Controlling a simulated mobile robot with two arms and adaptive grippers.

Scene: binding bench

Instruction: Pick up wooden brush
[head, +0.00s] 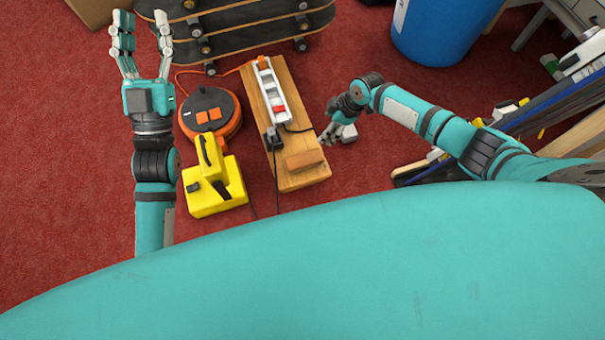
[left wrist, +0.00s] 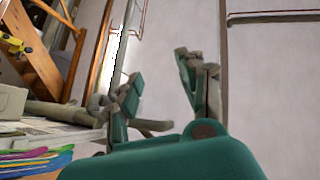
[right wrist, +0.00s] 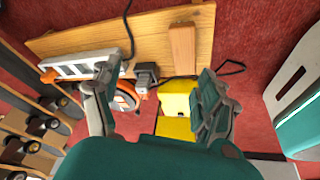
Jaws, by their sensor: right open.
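The wooden brush (head: 303,160) appears as a plain brown wooden block lying flat near the front end of a wooden board (head: 268,95); no bristles show. It also shows in the right wrist view (right wrist: 183,48). My right gripper (head: 337,128) is just to the right of the board, close to the brush and apart from it. In the right wrist view its fingers (right wrist: 157,92) are spread with nothing between them. My left gripper (head: 144,42) is raised at the upper left, fingers spread and empty, well away from the brush.
On the board are a white power strip (head: 268,90) and a black plug (head: 273,138) with a cable. Left of it are an orange cable reel (head: 227,128) and a yellow device (head: 217,198). Skateboards (head: 250,30) lie behind; a blue barrel (head: 445,25) stands at upper right.

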